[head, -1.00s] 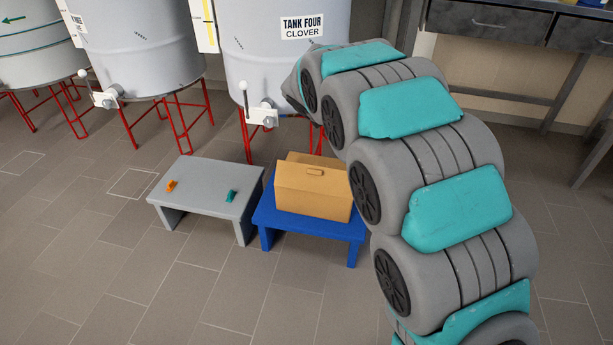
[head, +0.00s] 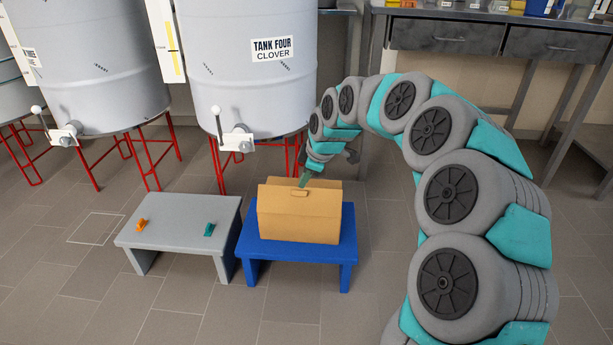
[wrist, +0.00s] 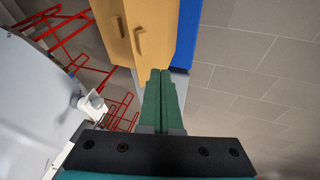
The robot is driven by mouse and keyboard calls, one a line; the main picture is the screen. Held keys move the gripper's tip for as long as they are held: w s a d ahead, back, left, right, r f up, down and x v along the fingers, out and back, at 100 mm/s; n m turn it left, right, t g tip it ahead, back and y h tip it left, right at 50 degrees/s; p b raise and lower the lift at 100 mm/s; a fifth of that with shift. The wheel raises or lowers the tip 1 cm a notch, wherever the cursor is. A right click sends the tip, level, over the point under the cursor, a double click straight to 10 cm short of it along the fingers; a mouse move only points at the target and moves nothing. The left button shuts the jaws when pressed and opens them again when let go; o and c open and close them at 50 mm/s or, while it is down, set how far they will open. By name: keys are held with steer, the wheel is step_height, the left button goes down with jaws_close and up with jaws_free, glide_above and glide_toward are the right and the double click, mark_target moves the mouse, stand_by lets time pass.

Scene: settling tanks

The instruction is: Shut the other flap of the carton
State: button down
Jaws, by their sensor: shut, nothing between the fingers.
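The tan carton (head: 298,222) stands on a blue stool (head: 345,245). Its near flap (head: 275,199), with a small tab handle, slopes up toward the top. Behind it a strip of the far flap (head: 333,184) shows. In the wrist view the carton (wrist: 155,14) lies at the top, with two tab handles side by side; how far the far flap stands open I cannot tell. My gripper (head: 303,185) points down at the carton's top edge. In the wrist view its green fingers (wrist: 160,72) are shut together and empty, with tips close to the carton; contact is unclear.
A grey stool (head: 180,222) stands left of the blue one, with an orange clip (head: 141,225) and a teal clip (head: 209,230) on it. Tank four (head: 250,90), with its valve and red legs, stands close behind. Floor in front is clear.

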glide_toward(297, 196)
step_height(297, 196, down, 3)
steer(key=s+a, duration=0.1)
steer(key=a, duration=0.1)
steer(key=shift+w+d+f, duration=0.1)
steer(key=shift+w+f, duration=0.45)
steer(key=shift+w, duration=0.2)
steer(key=shift+w+d+f, duration=0.1)
steer(key=shift+w+f, duration=0.45)
steer(key=shift+w, duration=0.15)
